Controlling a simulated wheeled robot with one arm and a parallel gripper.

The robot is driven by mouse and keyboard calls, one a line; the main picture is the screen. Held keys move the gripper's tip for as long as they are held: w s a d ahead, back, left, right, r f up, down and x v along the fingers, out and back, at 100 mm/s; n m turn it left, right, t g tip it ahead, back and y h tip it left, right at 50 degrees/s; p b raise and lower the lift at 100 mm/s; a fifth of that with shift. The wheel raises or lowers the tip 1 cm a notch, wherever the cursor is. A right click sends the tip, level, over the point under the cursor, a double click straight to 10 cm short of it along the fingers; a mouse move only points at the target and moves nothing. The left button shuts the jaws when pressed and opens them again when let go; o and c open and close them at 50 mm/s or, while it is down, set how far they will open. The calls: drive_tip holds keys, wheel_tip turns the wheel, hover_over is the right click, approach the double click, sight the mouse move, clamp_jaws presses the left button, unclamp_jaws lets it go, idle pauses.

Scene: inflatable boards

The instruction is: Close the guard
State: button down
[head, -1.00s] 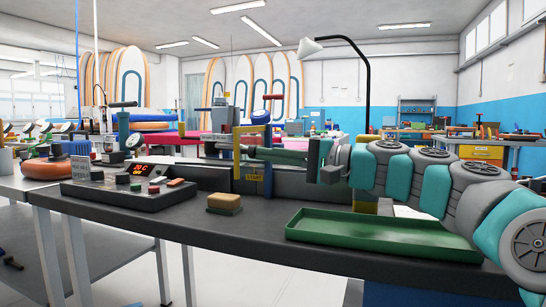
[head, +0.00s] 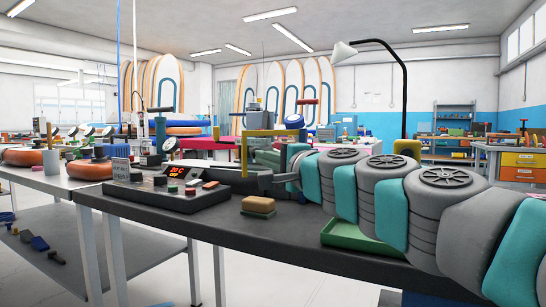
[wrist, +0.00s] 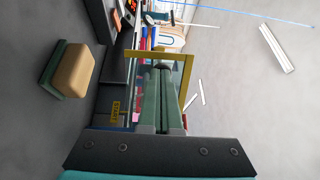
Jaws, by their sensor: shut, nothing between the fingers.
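The guard appears to be the yellow frame (head: 244,157) at the machine on the dark bench, partly hidden by my arm in the head view. In the wrist view the yellow frame (wrist: 187,82) shows as an upright and a crossbar beyond my fingers. My gripper (wrist: 164,70) is shut and empty, its two green fingers side by side and pointing at the frame. In the head view my gripper (head: 256,157) is close to the frame, largely hidden behind my wrist. Whether the fingers touch the frame I cannot tell.
A control box (head: 165,190) with a red display stands left on the bench. A tan and green block (head: 258,206) lies in front of the machine. A green tray (head: 350,237) is partly behind my arm. A lamp (head: 402,95) rises behind.

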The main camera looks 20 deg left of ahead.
sight(245, 153)
drive_tip(key=a+m+t+h+p, duration=0.1)
drive_tip(key=t, duration=0.1)
drive_tip(key=a+m+t+h+p, duration=0.1)
drive_tip(key=m+h, duration=0.1)
drive_tip(key=shift+w+a+r+t+p, duration=0.15)
drive_tip(key=shift+w+a+t+p, duration=0.15)
drive_tip(key=shift+w+t+p, duration=0.1)
drive_tip(key=a+m+h+p, duration=0.1)
drive_tip(key=w+a+m+t+h+p, duration=0.1)
drive_tip(key=p, duration=0.1)
drive_tip(key=a+t+h+p, duration=0.1)
drive_tip(key=h, duration=0.1)
drive_tip(key=shift+w+a+m+p, duration=0.15)
drive_tip(key=shift+w+m+p, duration=0.2)
drive_tip(key=shift+m, duration=0.05)
drive_tip(key=shift+w+a+r+t+h+p, duration=0.1)
drive_tip(key=shift+w+a+t+h+p, duration=0.2)
drive_tip(key=shift+w+a+p, duration=0.4)
drive_tip(key=p+x, duration=0.3)
drive_tip(key=x, duration=0.3)
drive_tip(key=shift+a+f, duration=0.3)
drive_tip(key=shift+f, duration=0.05)
drive_tip(key=shift+s, duration=0.1)
